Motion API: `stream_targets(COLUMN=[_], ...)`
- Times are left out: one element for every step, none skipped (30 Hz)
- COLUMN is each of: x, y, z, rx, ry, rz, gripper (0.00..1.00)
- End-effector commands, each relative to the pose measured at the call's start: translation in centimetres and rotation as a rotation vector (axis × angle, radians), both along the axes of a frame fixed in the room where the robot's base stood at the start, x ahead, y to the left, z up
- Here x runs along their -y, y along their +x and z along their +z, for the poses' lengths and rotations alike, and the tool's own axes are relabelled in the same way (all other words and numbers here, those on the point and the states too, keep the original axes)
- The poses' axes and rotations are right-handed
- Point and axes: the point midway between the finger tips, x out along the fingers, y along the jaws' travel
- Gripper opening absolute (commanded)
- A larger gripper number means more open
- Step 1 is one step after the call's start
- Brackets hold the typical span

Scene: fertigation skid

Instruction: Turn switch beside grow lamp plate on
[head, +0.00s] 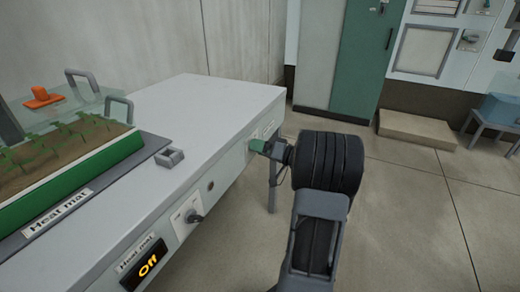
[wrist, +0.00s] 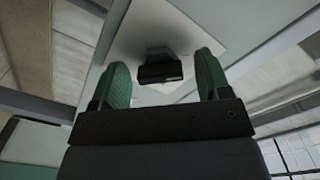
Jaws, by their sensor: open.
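My gripper (head: 257,146) is at the far end of the bench's front face, close to a light plate (head: 268,129) whose lettering is too small to read. In the wrist view, my gripper (wrist: 163,62) has its two green fingers apart. A black switch (wrist: 160,70) on a pale plate (wrist: 165,32) shows between them, with gaps visible on both sides. In the head view my gripper hides this switch. I cannot tell from the lettering whether this is the grow lamp plate, nor which way the switch is set.
Nearer on the bench front (head: 225,150) are a black knob (head: 193,216) on a white plate and a heat mat display (head: 145,265) reading "Off". A green seedling tray (head: 90,176) and a small grey holder (head: 170,157) sit on top.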

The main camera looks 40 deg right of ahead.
Motion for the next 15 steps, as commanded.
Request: stream_targets(x=[0.0, 0.0, 0.0, 0.01, 0.01, 0.01, 0.01, 0.01, 0.01, 0.01, 0.02, 0.02, 0.02, 0.02, 0.02], y=[0.02, 0.01, 0.01, 0.0, 0.0, 0.0, -0.01, -0.01, -0.01, -0.01, 0.0, -0.01, -0.01, -0.01, -0.01], z=[0.01, 0.01, 0.01, 0.01, 0.01, 0.01, 0.01, 0.01, 0.01, 0.01, 0.0, 0.01, 0.01, 0.01, 0.01], rx=[0.0, 0.0, 0.0, 0.0, 0.0, 0.0, 0.0, 0.0, 0.0, 0.0, 0.0, 0.0, 0.0, 0.0, 0.0], ry=[0.0, 0.0, 0.0, 0.0, 0.0, 0.0, 0.0, 0.0, 0.0, 0.0, 0.0, 0.0, 0.0, 0.0, 0.0], rz=[0.0, 0.0, 0.0, 0.0, 0.0, 0.0, 0.0, 0.0, 0.0, 0.0, 0.0, 0.0, 0.0, 0.0, 0.0], gripper=[0.7, 0.7, 0.7, 0.7, 0.7, 0.68, 0.65, 0.63, 0.59, 0.56, 0.53, 0.49, 0.46, 0.43, 0.4])
